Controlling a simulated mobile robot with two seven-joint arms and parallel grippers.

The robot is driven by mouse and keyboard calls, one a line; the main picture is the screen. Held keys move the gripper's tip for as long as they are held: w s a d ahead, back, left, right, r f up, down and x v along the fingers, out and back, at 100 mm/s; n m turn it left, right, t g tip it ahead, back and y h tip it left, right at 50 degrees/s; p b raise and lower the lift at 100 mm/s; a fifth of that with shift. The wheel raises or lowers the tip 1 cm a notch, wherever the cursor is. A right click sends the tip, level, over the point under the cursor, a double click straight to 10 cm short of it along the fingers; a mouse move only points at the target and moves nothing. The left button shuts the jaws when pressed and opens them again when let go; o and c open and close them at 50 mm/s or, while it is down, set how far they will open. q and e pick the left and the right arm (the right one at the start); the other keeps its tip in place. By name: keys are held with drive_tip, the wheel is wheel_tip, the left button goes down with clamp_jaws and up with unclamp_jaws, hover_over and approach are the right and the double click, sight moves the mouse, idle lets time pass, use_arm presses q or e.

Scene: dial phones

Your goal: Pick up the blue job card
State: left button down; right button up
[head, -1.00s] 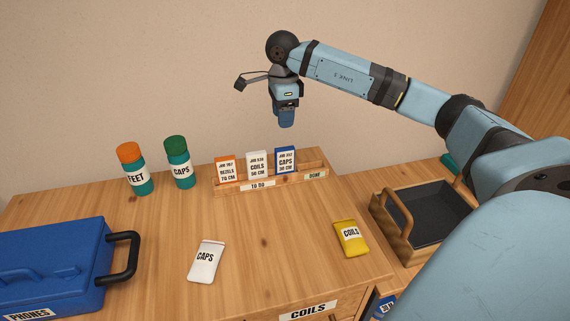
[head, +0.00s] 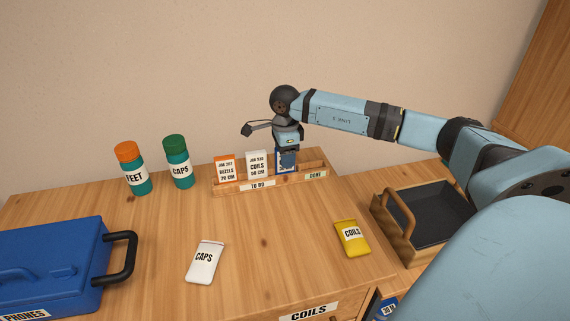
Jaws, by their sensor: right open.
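The blue job card (head: 280,169) stands upright in the wooden card rack (head: 236,189), right of the white card (head: 257,165) and the orange card (head: 225,170). My right gripper (head: 288,160) points down over the blue card and hides most of its face. Its jaws are open; whether a finger touches the card cannot be told. My left gripper is not in view.
An orange-lidded FEET bottle (head: 135,170) and a green-lidded CAPS bottle (head: 178,163) stand left of the rack. A white CAPS packet (head: 204,263) and a yellow COILS packet (head: 352,239) lie in front. A blue case (head: 50,258) is at left, a dark tray (head: 402,228) at right.

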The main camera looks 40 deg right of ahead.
clamp_jaws()
idle(0.3)
